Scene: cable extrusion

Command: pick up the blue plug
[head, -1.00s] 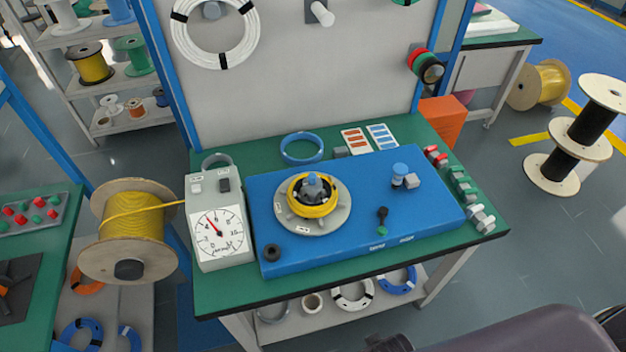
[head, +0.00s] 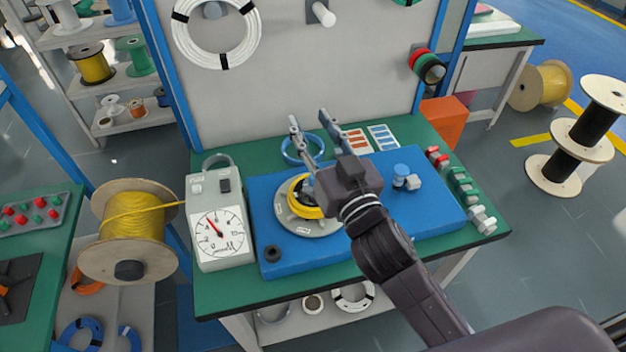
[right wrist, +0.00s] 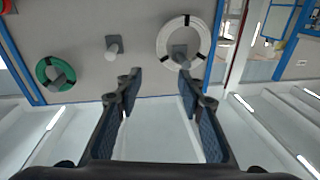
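The blue plug (head: 400,169), a short cylinder, stands upright on the right part of the blue platform (head: 440,213), beside a small pale block. My right gripper (head: 308,118) is open and empty. Its fingers point to the back of the bench, above the blue ring and to the left of the plug. In the right wrist view the spread fingers (right wrist: 158,82) face the back panel with nothing between them, and the plug does not show there. My left gripper is not in view.
A turntable (head: 312,228) with a yellow coil sits on the platform, partly hidden by my right gripper. A dial gauge (head: 219,233) stands at the left. Several red, green and grey parts line the bench's right edge. The back panel (head: 290,90) rises behind.

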